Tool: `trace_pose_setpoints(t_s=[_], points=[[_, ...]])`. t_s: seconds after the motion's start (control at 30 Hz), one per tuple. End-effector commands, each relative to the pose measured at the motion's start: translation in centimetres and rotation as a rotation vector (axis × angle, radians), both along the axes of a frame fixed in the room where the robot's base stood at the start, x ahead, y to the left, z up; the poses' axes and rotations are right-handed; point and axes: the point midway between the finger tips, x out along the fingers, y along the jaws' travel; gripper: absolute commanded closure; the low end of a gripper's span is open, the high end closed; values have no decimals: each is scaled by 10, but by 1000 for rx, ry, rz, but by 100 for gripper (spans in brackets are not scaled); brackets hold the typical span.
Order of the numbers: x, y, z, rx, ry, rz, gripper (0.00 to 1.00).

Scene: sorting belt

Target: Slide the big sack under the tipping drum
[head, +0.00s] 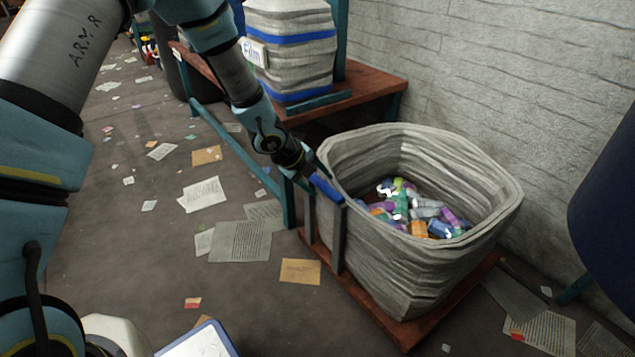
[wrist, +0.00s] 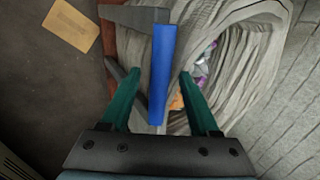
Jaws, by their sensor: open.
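The big sack (head: 430,262) is grey, open-topped and creased. Bright mixed items lie inside. It stands on a reddish-brown wheel-less-looking base (head: 385,325) with dark posts and a blue bar (head: 327,188) at its left side. My gripper (head: 311,170) is at that bar. In the wrist view my gripper (wrist: 160,72) is open, its green fingers on either side of the blue bar (wrist: 163,75), with gaps visible. The sack (wrist: 235,45) is to the right there. A dark blue rounded body (head: 605,190) at the right edge may be the tipping drum; most is cut off.
A reddish bench (head: 375,88) with blue-green legs stands behind, carrying a strapped grey bale (head: 290,50) labelled "Film". A pale block wall (head: 480,70) runs along the right. Papers litter the grey floor; the floor left of the sack is otherwise open.

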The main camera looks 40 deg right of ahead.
Motion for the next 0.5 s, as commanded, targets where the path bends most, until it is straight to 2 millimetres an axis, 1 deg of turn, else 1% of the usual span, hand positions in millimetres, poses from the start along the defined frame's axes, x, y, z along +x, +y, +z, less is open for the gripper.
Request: trace_pose_setpoints(t_s=[0.07, 0.1, 0.5], points=[[0, 0, 0, 0, 0, 0, 38], [0, 0, 0, 0, 0, 0, 40], [0, 0, 0, 0, 1, 1, 85]])
